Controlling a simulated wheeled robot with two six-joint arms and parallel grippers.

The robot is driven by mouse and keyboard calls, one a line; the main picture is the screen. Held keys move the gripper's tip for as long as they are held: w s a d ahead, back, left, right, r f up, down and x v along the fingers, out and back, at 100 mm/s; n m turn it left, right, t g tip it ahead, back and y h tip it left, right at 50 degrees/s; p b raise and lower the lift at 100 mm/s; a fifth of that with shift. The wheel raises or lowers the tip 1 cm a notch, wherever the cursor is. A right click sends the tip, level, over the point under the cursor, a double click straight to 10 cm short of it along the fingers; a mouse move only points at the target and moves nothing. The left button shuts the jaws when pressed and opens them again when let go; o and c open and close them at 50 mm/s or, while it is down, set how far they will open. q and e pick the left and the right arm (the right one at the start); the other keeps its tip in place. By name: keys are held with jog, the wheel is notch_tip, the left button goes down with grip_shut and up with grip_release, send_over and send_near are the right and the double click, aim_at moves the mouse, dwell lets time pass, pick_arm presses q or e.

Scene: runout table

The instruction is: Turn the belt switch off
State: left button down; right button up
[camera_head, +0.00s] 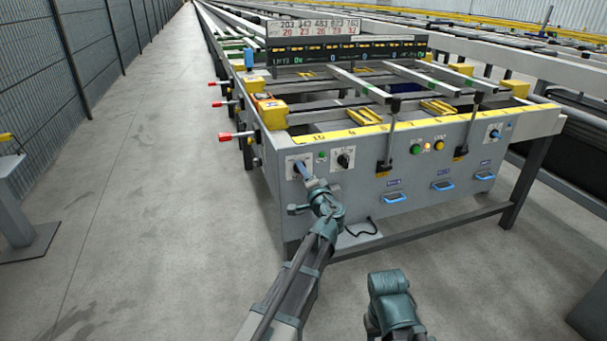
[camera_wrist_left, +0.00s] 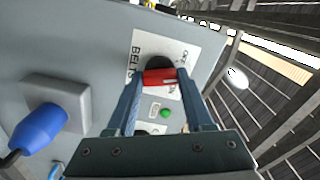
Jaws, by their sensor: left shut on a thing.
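The belt switch has a red handle (camera_wrist_left: 160,77) on a dark round base, on a white plate (camera_wrist_left: 137,44) lettered BELTS. Small lettering beside the handle seems to mark two positions; I cannot tell which one the handle points to. My left gripper (camera_wrist_left: 161,80) is shut on the red handle, one finger on each side. In the head view the left gripper (camera_head: 303,172) reaches the white plate at the left end of the grey front panel (camera_head: 370,190) and hides most of the switch.
A black knob (camera_head: 344,160) on another white plate sits right of the switch. A green lamp (camera_wrist_left: 165,113) is close by. A blue plug (camera_wrist_left: 40,130) sticks out of the panel in the wrist view. Red-tipped levers (camera_head: 226,137) jut from the table's left side. The aisle floor is clear.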

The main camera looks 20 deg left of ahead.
pick_arm(q)
jog(key=n, duration=0.4)
jog(key=shift+n, duration=0.4)
dwell(0.4)
jog(key=shift+c, duration=1.4)
grip_release()
jog(key=v, duration=1.3)
jog(key=shift+s+d, duration=0.25)
jog(key=shift+s, duration=0.1)
